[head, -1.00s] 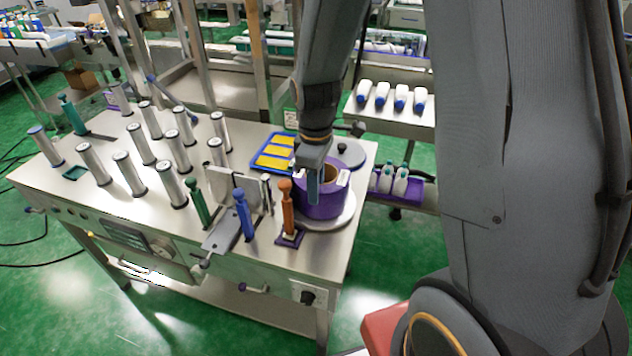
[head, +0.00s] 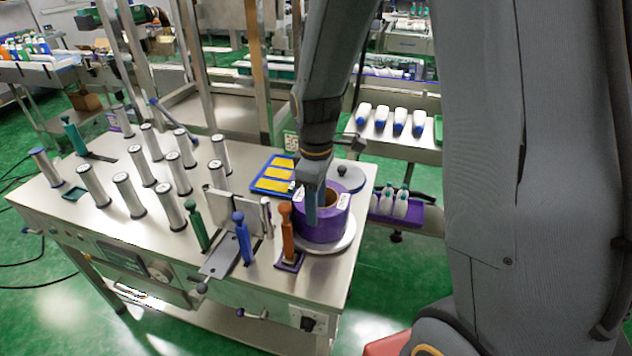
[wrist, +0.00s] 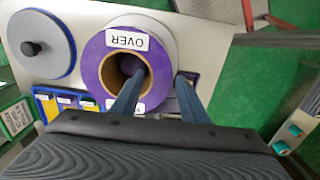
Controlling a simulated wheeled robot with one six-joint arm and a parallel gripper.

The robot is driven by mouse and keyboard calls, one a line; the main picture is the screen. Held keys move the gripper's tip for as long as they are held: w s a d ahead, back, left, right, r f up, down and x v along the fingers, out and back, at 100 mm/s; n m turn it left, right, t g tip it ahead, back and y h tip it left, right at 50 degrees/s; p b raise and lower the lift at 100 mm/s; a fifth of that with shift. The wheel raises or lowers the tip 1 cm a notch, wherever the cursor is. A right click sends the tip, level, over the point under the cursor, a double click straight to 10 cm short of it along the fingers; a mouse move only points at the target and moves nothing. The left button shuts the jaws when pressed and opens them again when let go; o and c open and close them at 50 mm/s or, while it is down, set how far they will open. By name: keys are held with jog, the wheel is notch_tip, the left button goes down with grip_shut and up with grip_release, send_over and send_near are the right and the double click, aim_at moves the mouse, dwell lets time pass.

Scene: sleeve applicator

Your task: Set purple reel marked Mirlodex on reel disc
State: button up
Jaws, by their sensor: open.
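The purple reel (head: 336,226) lies flat on the pale round reel disc (head: 338,246) at the right end of the machine table. In the wrist view the reel (wrist: 97,72) has a white label reading OVER, upside down, and a second label partly hidden by a finger. No Mirlodex marking is readable. The disc's rim (wrist: 165,38) shows around the reel. My gripper (wrist: 164,76) is open, one finger over the reel's core hole and the other outside its edge, with the reel's wall between them.
A grey disc with a black knob (head: 347,176) lies behind the reel. A blue tray with yellow blocks (head: 273,175) is to the left. Orange (head: 286,232), blue (head: 243,238) and green (head: 196,226) handles stand nearby. Several metal rollers (head: 131,193) stand farther left.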

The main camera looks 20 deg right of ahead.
notch_tip(320, 180, up, 10)
jog(key=b, duration=0.2)
jog(key=s+d+f+m+t, duration=0.1)
jog(key=s+d+f+m, duration=0.2)
jog(key=s+f+m, duration=0.4)
jog(key=s+m, duration=0.2)
jog(key=m, duration=0.2)
jog(key=shift+s, duration=0.35)
